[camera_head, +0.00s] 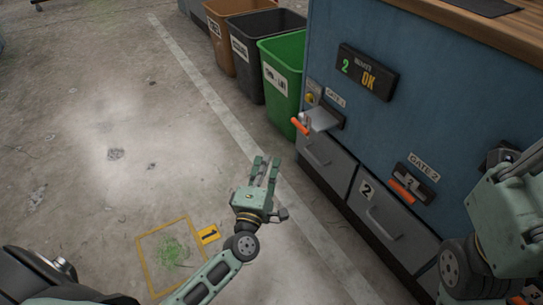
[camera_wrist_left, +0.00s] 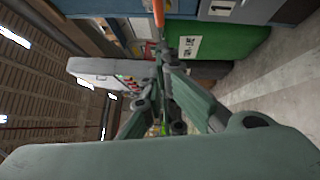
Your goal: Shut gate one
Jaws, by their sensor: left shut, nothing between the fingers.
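Gate one is a pale grey plate (camera_head: 322,119) sticking out of the blue cabinet under the "GATE 1" label, with an orange handle (camera_head: 300,127) at its outer left end. My left gripper (camera_head: 267,168) is shut and empty, over the floor in front of the cabinet, below and left of the handle and apart from it. In the left wrist view its fingers (camera_wrist_left: 165,75) point toward an orange bar (camera_wrist_left: 158,12) at the top edge. My right arm's green links show at the right edge; its fingers cannot be made out.
Gate two (camera_head: 421,181), with its orange handle, is lower right on the cabinet (camera_head: 400,125). Grey drawers (camera_head: 326,160) sit beneath. A display (camera_head: 367,72) reads "2 OK". Brown, black and green bins (camera_head: 284,65) stand left of the cabinet.

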